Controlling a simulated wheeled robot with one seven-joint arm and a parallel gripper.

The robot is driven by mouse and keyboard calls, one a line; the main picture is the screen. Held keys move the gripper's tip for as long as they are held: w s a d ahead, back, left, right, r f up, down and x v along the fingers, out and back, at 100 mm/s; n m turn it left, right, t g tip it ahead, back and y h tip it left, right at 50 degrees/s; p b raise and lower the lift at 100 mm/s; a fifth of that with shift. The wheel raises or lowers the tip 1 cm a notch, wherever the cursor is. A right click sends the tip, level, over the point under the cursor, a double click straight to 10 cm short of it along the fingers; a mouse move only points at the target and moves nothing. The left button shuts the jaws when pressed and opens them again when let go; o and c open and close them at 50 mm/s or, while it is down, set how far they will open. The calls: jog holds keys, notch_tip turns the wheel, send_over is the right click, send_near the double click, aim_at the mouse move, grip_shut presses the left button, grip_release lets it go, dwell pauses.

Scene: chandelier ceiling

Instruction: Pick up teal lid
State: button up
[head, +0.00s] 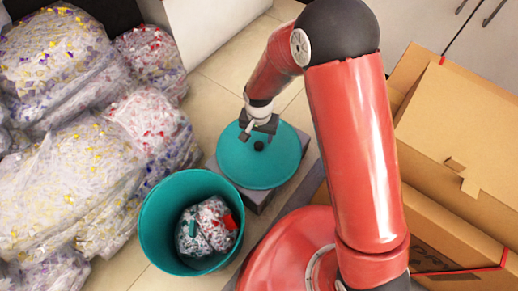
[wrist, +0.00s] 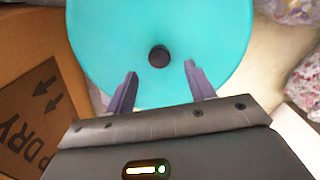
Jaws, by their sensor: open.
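The teal lid (head: 259,165) is a round disc with a small dark knob (head: 259,145) at its middle. In the head view it rests on a low grey block, right of the teal bin. In the wrist view the lid (wrist: 185,35) fills the upper middle, with the knob (wrist: 159,57) ahead of and between the two fingers. My gripper (head: 250,134) is over the lid, close to the knob. Its fingers (wrist: 157,80) are spread apart with nothing between them. I cannot tell the exact height of the fingertips above the lid.
The open teal bin (head: 150,225) holds bagged scraps (head: 207,228). Clear bags of colored scraps (head: 60,140) are piled at the left. Cardboard boxes (head: 460,140) stand at the right; one also shows in the wrist view (wrist: 35,115). Tiled floor (head: 215,100) is bare behind the bin.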

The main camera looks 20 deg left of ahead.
aim_at(259, 144)
notch_tip(259, 144, down, 5)
jog(key=shift+s+r+b, duration=0.1)
jog(key=shift+b, duration=0.35)
jog(key=c, duration=1.1)
jog(key=shift+r, duration=0.1)
jog(key=shift+c, duration=0.2)
